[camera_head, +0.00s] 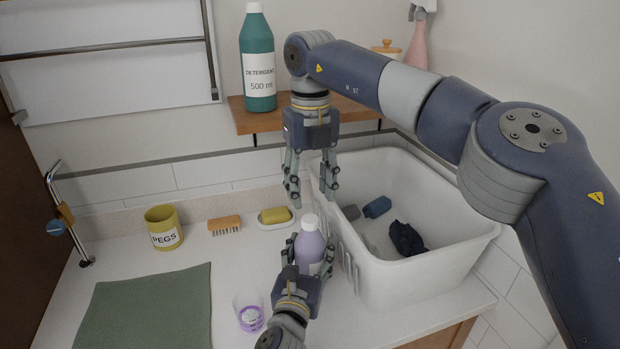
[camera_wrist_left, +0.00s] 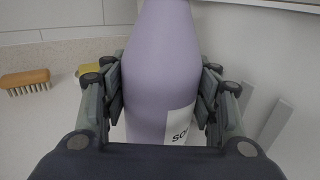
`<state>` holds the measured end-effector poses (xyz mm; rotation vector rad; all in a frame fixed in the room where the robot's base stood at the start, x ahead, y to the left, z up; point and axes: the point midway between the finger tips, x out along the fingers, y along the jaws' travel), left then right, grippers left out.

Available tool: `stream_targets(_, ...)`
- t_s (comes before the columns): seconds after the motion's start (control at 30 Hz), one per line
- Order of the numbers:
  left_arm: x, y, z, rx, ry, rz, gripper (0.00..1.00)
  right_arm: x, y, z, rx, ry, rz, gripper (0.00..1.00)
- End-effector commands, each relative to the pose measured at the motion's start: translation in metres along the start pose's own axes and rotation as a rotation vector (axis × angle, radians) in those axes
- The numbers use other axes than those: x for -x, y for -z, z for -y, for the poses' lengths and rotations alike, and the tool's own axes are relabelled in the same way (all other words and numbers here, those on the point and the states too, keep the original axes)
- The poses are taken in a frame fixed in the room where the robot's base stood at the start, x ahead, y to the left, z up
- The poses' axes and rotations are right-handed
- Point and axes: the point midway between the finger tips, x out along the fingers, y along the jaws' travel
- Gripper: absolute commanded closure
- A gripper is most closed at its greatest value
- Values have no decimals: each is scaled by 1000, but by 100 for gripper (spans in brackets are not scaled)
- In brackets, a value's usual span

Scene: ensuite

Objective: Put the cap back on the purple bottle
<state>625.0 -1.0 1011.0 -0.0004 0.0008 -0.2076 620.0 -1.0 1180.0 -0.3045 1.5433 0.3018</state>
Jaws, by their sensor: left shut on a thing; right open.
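The purple bottle (camera_head: 309,247) stands upright at the left outer side of the white basin. My left gripper (camera_head: 308,262) is shut around its body, one finger on each side; the left wrist view shows the bottle (camera_wrist_left: 160,75) between the pads, with part of its label. A whitish round piece (camera_head: 309,222) shows at the bottle's top; I cannot tell whether it is a seated cap or the bare neck. My right gripper (camera_head: 312,192) points down just above the bottle, fingers apart, with nothing visible between them. The bottle's top is outside the left wrist view.
A small clear cup with purple (camera_head: 249,314) stands left of my left gripper. The white basin (camera_head: 440,262) holds several dark items. A brush (camera_head: 224,224), a yellow sponge on a dish (camera_head: 275,215), a pegs pot (camera_head: 163,228) and a green mat (camera_head: 150,308) lie left. A shelf (camera_head: 262,118) carries detergent.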

Motion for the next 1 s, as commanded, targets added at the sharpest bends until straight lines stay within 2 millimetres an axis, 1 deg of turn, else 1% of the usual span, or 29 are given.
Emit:
stream_targets(0.1, 0, 1, 0, 0, 0, -2, 100, 1, 0, 0, 183, 0, -1, 56)
stream_targets(1.0, 0, 1, 0, 0, 0, -2, 100, 10, -1, -1, 1617, -4, -1, 56)
